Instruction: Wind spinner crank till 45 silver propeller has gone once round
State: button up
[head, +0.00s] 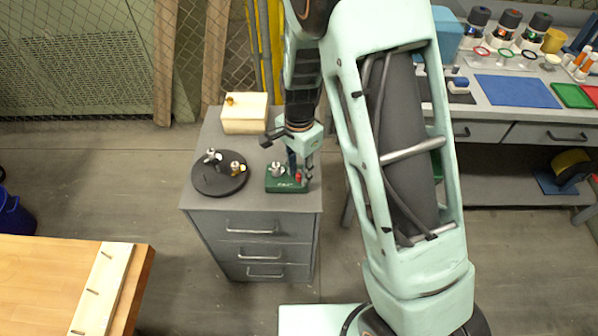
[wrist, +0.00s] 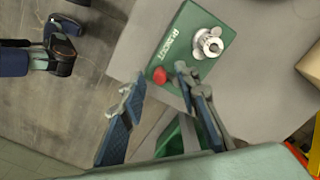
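The green spinner base (head: 284,186) stands at the front right of the grey cabinet top. A silver propeller (head: 276,169) is mounted on it, and the red crank knob (head: 298,177) is at its right. In the wrist view the base (wrist: 183,25) carries white lettering, the silver propeller (wrist: 208,43) and the red knob (wrist: 159,75). My gripper (wrist: 158,84) is open above the base, with the red knob showing between its fingertips and no visible grip on it. The crank arm under the knob is hard to see. Any 45 mark is too small to read.
A black round plate (head: 207,184) left of the base holds another silver propeller (head: 210,156) and a brass one (head: 236,168). A pale wooden box (head: 245,120) stands behind. A workbench (head: 500,112) is at right, a wooden table (head: 40,270) at front left.

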jog(key=shift+f, duration=0.35)
grip_shut()
